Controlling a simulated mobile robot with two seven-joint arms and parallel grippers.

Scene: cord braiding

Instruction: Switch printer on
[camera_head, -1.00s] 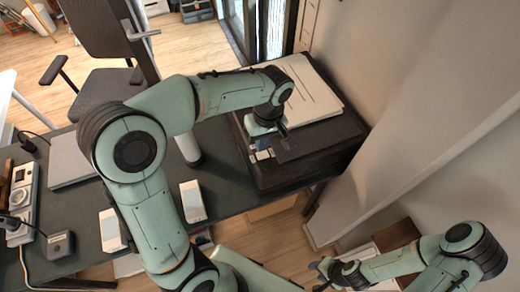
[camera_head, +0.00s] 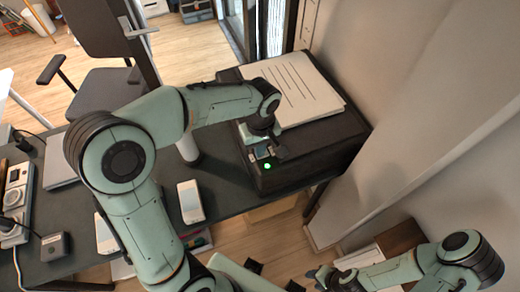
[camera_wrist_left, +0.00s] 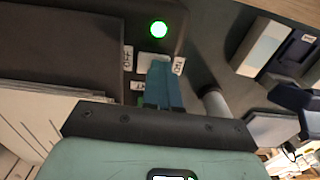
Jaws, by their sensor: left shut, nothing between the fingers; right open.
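The printer (camera_head: 325,150) is a dark box with paper on top, at the right end of the desk. A green light (camera_head: 267,166) glows on its front edge and shows brightly in the left wrist view (camera_wrist_left: 159,29). My left gripper (camera_head: 263,152) is shut and empty at the printer's front controls. In the left wrist view its blue fingertips (camera_wrist_left: 160,65) are at a pale switch (camera_wrist_left: 152,58) between two small labels, partly covering it; I cannot tell whether they touch. My right gripper (camera_head: 319,276) is open and empty, low and away from the printer.
A stack of printed paper (camera_head: 298,90) lies on the printer. White phones, one of them upright in view (camera_head: 190,202), lie on the dark desk (camera_head: 225,190). A wall closes the right side. An office chair (camera_head: 100,90) stands behind the desk.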

